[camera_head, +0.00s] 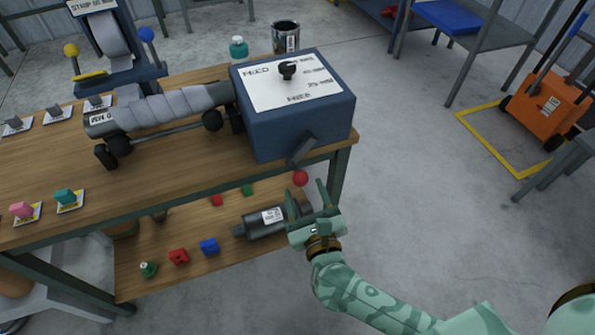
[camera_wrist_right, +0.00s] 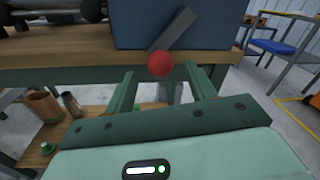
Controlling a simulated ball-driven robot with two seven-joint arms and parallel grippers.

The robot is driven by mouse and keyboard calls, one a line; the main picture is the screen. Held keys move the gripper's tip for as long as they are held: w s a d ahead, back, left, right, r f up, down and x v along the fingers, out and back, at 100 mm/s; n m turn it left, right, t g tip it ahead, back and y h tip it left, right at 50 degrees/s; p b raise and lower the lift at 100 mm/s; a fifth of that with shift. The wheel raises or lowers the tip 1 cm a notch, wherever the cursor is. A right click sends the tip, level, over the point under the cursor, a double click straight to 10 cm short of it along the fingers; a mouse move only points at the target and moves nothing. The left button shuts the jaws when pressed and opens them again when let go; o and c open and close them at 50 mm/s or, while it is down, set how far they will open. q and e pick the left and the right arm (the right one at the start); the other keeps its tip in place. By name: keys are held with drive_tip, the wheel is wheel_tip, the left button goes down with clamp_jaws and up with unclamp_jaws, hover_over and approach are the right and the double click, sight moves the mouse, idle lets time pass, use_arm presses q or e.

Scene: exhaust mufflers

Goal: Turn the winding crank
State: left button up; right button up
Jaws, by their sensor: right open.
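The winding crank is a dark grey arm (camera_head: 301,152) on the front of a blue box (camera_head: 292,118), with a red ball knob (camera_head: 300,178) at its lower end. In the right wrist view the crank arm (camera_wrist_right: 174,29) slants down left to the red knob (camera_wrist_right: 160,64). My right gripper (camera_head: 308,186) is open, its fingers pointing up toward the knob. In the wrist view the knob shows between the two fingers (camera_wrist_right: 160,80), near their tips; I cannot tell whether they touch it. My left gripper is not in view.
The box stands on a wooden bench (camera_head: 40,165) beside a wrapped muffler (camera_head: 165,107). A lower shelf (camera_head: 190,275) holds a dark cylinder (camera_head: 262,222) close to my right gripper and several small coloured parts.

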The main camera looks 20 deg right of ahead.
sight(298, 170)
drive_tip(key=w, duration=0.4)
drive_tip(key=w+b, duration=0.1)
drive_tip(key=w, duration=0.1)
drive_tip(key=shift+w+d, duration=0.25)
drive_tip(key=shift+w, duration=0.05)
clamp_jaws()
